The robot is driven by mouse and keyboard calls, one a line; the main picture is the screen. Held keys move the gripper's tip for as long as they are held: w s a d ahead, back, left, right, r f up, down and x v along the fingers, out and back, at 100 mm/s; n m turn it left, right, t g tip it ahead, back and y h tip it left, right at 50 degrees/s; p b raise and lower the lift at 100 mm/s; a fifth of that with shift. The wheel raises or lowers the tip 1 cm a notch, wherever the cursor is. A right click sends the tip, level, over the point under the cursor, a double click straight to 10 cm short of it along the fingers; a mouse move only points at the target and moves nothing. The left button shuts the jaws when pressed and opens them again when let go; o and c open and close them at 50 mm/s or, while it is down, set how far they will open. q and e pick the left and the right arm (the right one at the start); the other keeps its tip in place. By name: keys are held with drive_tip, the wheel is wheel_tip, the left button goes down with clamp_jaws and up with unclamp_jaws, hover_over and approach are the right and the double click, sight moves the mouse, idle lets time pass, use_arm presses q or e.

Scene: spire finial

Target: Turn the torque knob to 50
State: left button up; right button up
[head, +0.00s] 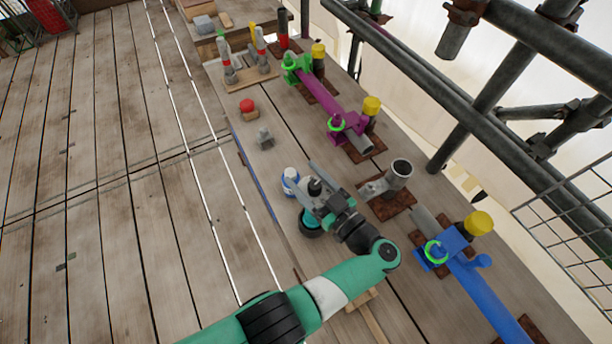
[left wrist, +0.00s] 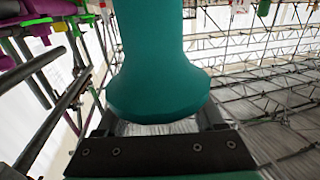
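My left gripper (head: 318,190) is over the front part of the bench in the head view, its two fingers apart. A black piece with a grey ring (head: 315,186) shows between them, with a teal body (head: 311,219) and a dark round part (head: 310,230) just below. In the left wrist view a large teal flared body (left wrist: 160,70) fills the space between the fingers and hides their tips. I cannot tell whether the fingers press on it. No torque scale or number is readable. My right gripper is not in view.
A white and blue cylinder (head: 290,180) stands close beside the left gripper. A grey open-topped tube (head: 399,172) on a rusty plate, a blue pipe assembly (head: 465,270) and a purple pipe (head: 328,97) line the far side. A red button (head: 247,106) sits further left. Scaffold poles border the bench.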

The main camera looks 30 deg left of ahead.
use_arm(q)
drive_tip(key=shift+d, duration=0.1)
drive_tip(key=b+v, duration=0.6)
drive_tip(key=v, duration=0.5)
drive_tip(key=shift+d, duration=0.2)
